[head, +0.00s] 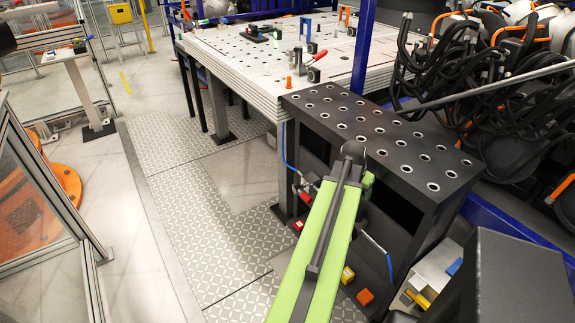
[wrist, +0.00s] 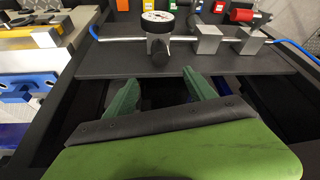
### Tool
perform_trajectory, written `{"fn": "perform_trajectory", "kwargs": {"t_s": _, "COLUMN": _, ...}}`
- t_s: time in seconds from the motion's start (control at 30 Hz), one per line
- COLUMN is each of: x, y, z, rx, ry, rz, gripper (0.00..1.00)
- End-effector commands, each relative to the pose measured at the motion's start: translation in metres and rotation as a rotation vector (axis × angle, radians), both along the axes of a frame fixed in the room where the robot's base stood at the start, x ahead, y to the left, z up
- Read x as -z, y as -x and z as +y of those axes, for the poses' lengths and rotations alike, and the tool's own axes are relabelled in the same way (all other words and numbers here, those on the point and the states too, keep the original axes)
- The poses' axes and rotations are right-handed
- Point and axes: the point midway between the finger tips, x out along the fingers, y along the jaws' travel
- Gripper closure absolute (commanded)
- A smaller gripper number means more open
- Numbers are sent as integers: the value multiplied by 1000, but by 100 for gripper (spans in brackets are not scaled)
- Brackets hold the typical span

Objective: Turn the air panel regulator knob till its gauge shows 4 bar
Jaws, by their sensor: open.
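The regulator knob (wrist: 160,53) is a dark round knob under a small white-faced gauge (wrist: 157,17), at the top centre of the wrist view. The gauge's needle and numbers are too small to read. They stand on the dark air panel (wrist: 110,69). My gripper (wrist: 163,86) is open and empty, with one green finger on either side below the knob, apart from it in the picture. In the head view my green arm hides the knob and gauge.
Grey blocks (wrist: 207,39) and a red-handled valve (wrist: 242,15) stand right of the gauge on the panel. A blue hose (wrist: 95,24) runs at the left. In the head view, a black table with holes (head: 385,137) stands beside my arm, and black cables (head: 455,70) hang at right.

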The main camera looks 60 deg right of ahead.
Motion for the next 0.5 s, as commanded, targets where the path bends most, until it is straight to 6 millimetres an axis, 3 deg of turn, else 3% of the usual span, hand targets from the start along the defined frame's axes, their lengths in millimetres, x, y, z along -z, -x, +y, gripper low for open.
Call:
{"fn": "perform_trajectory", "kwargs": {"t_s": 0.03, "x": -11, "y": -8, "z": 4, "rx": -14, "ry": -2, "rz": 1, "gripper": 36}}
{"fn": "perform_trajectory", "kwargs": {"t_s": 0.5, "x": -24, "y": -112, "z": 35, "rx": -210, "ry": -48, "rz": 9, "gripper": 36}}
